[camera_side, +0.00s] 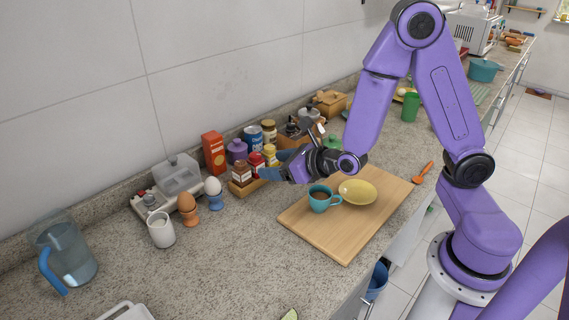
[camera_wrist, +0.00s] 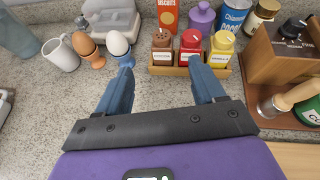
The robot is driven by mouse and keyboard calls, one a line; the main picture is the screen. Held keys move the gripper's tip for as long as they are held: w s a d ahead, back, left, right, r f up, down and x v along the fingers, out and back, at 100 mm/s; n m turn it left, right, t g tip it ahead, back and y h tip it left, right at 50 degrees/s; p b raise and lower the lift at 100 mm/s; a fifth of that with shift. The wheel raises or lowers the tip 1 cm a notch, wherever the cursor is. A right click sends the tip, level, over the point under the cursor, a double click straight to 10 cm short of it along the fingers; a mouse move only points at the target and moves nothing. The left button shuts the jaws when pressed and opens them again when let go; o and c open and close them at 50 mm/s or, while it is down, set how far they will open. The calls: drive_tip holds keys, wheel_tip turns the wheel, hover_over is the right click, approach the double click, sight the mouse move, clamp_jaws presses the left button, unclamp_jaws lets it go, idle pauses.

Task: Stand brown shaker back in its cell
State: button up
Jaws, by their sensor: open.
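The brown shaker (camera_wrist: 162,45) stands upright at the left end of a small wooden rack (camera_wrist: 170,71), apparently in the left cell. It also shows in the side view (camera_side: 242,173). A red shaker (camera_wrist: 190,46) stands in the middle and a yellow shaker (camera_wrist: 221,48) at the right end. The rack's front wall hides their bases. My gripper (camera_wrist: 161,65) is open and empty in front of the rack. Its left fingertip is left of the rack, and its right fingertip overlaps the front of the rack in the wrist view. Contact there cannot be told.
Two eggs in cups (camera_wrist: 97,60) and a white mug (camera_wrist: 61,55) stand left of the rack. A biscuit box (camera_wrist: 167,14), a purple jar (camera_wrist: 202,16) and a blue tin (camera_wrist: 231,18) stand behind. A wooden box (camera_wrist: 285,55) is at right.

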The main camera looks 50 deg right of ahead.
drive_tip(key=shift+v, duration=1.2)
drive_tip(key=s+d+r+m+g+h, duration=0.2)
drive_tip(key=s+d+m+h, duration=0.2)
drive_tip(key=m, duration=0.4)
drive_tip(key=s+d+r+m+g+h, duration=0.1)
drive_tip(key=s+d+r+m+h, duration=0.25)
drive_tip(key=m, duration=0.35)
drive_tip(key=s+a+m+g+y, duration=0.3)
drive_tip(key=s+m+g, duration=0.1)
drive_tip(key=s, duration=0.5)
drive_tip(key=s+a+f+m+g+y, duration=0.1)
drive_tip(key=s+a+m+g+y, duration=0.2)
drive_tip(key=s+m, duration=0.4)
drive_tip(key=s+a+g, duration=0.1)
drive_tip(key=s+g, duration=0.1)
drive_tip(key=s, duration=0.1)
drive_tip(key=shift+f+g, duration=0.15)
drive_tip(key=shift+g, duration=0.15)
